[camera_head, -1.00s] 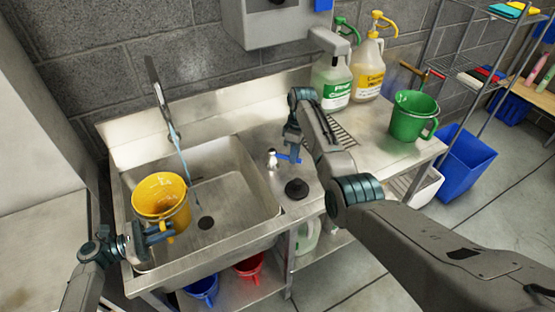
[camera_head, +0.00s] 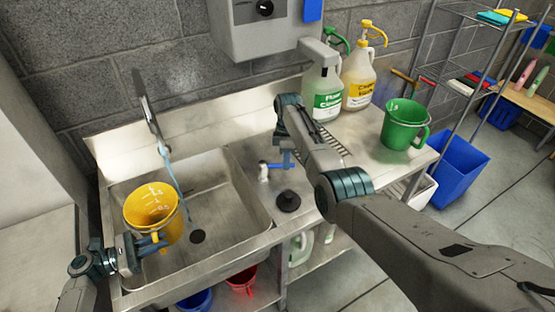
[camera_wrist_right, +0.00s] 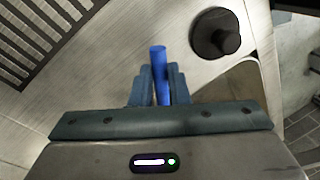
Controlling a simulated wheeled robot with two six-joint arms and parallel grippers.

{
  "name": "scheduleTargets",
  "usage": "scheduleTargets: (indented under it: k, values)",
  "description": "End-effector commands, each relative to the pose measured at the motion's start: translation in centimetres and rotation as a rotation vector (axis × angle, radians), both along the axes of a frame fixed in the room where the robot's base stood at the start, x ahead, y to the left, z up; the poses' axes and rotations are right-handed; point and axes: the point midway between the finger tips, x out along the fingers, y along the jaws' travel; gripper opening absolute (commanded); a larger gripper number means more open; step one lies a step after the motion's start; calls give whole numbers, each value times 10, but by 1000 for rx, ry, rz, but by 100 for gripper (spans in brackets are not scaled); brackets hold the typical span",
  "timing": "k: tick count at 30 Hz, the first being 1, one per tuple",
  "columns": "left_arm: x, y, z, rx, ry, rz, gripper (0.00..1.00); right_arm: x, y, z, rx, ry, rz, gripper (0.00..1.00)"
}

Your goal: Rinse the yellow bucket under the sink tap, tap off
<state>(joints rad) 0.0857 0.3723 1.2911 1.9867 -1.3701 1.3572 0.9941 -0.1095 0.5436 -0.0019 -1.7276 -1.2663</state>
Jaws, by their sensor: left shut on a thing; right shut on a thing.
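The yellow bucket (camera_head: 153,212) is held upright over the left part of the sink basin (camera_head: 225,205). My left gripper (camera_head: 152,241) is shut on its near side, seemingly at the handle. The tap (camera_head: 150,112) stands at the back of the sink. A thin bluish water stream (camera_head: 176,177) falls from it, close to the bucket's right rim; I cannot tell whether it enters the bucket. My right gripper (camera_head: 287,160) is shut on the blue tap lever (camera_head: 270,166), right of the basin. The lever (camera_wrist_right: 158,57) also shows between the fingers in the right wrist view.
A black round knob or plug (camera_head: 288,201) sits on the counter near the lever. Blue and red buckets (camera_head: 242,280) are below the sink. A wall dispenser (camera_head: 262,25) hangs above.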

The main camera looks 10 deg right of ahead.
Motion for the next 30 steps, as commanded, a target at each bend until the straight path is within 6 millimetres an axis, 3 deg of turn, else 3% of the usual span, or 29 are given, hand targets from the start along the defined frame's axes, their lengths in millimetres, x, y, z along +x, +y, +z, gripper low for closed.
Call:
scheduleTargets:
  k: [4, 5, 7, 8, 19, 30]
  values:
    - [0, 0, 0, -1, -1, 0, 0, 0, 1, 0, 2, -1, 0, 0]
    - [0, 0, 0, -1, -1, 0, 0, 0, 1, 0, 2, -1, 0, 21]
    - [0, 0, 0, -1, -1, 0, 0, 0, 1, 0, 2, -1, 0, 35]
    - [0, 0, 0, -1, -1, 0, 0, 0, 1, 0, 2, 0, 0, 37]
    - [0, 0, 7, -1, -1, 0, 0, 2, 0, 10, 1, -1, -1, 37]
    - [0, 0, 46, -1, -1, 0, 0, 16, -2, 84, 1, -2, -1, 37]
